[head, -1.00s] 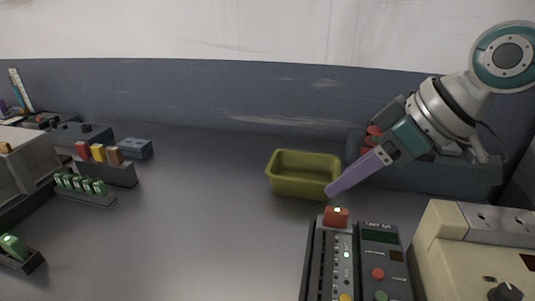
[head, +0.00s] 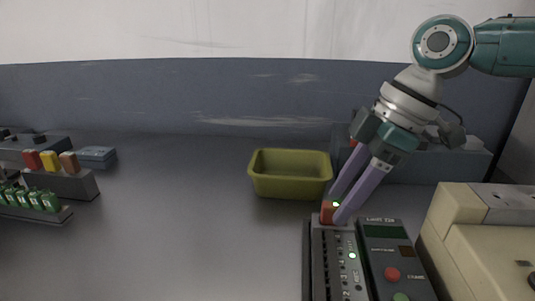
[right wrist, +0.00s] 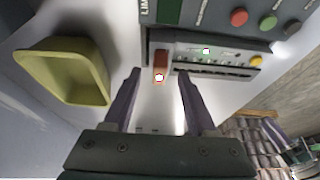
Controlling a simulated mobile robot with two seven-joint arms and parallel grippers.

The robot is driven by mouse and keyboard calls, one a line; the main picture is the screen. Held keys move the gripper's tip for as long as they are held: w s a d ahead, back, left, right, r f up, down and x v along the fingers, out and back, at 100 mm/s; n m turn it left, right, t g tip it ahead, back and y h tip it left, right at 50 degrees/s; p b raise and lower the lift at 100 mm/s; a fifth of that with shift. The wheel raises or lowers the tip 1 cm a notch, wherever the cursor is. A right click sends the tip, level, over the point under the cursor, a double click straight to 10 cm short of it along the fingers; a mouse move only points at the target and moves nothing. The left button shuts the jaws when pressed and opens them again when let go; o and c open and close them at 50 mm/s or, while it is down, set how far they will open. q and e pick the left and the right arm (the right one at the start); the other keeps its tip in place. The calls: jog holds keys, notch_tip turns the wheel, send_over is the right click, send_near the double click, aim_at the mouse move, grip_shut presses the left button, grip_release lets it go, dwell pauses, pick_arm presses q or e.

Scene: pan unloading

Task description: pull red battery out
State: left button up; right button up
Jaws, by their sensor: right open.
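The red battery (head: 327,211) stands at the far end of a dark slotted charger (head: 333,262), with a small light on its top. In the right wrist view the red battery (right wrist: 160,66) sticks out from the charger's edge. My right gripper (head: 334,212) is open, its two purple fingers pointing down at the battery, one on each side in the head view. In the right wrist view the fingertips (right wrist: 158,74) frame the battery with gaps on both sides; contact does not show. My left gripper is not in view.
An olive-green bin (head: 290,188) stands behind and left of the charger. A control panel (head: 393,262) with red and green buttons adjoins the charger. A cream machine (head: 480,240) is at right. Racks with coloured blocks (head: 60,182) are at left. The middle table is clear.

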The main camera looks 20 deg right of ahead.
jog(key=shift+w+a+f, duration=0.1)
jog(key=shift+a+f, duration=0.05)
jog(key=shift+f, duration=0.35)
jog(key=shift+c, duration=0.2)
grip_shut()
dwell(0.5)
